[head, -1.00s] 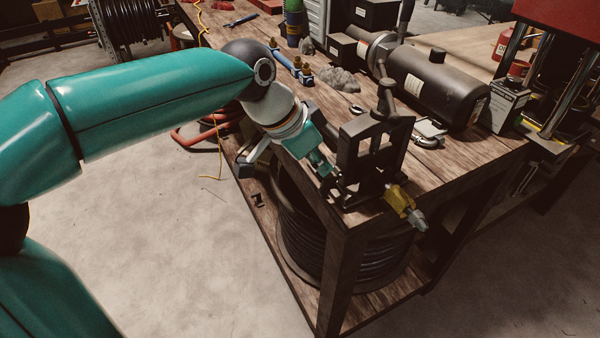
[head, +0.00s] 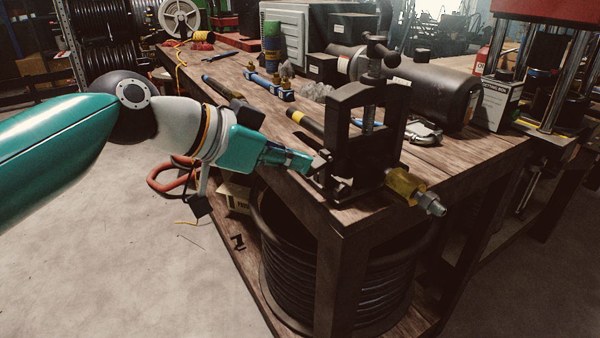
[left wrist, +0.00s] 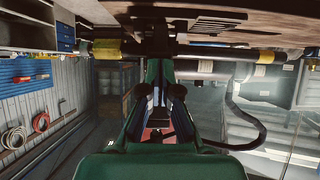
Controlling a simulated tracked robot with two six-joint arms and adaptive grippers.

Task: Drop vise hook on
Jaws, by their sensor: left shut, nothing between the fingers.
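The black pipe vise (head: 340,115) stands upright at the near corner of the wooden bench, its screw handle on top. A dark hose with a yellow band (head: 297,116) runs into it from behind. A brass-yellow fitting with a steel hex end (head: 405,186) sticks out in front. A small dark part, perhaps the vise hook (head: 320,166), is low on the vise's left side; I cannot tell whether it is latched. My left gripper (head: 311,163) is shut and empty, its tips at this part. Contact is unclear. In the left wrist view, the fingers (left wrist: 160,112) point toward the vise (left wrist: 155,38).
A black cylinder (head: 435,90), a metal shackle (head: 423,132), blue-handled tools (head: 270,83) and boxes lie behind the vise. A coiled hose (head: 290,255) sits on the shelf below. The floor left of the bench is mostly clear.

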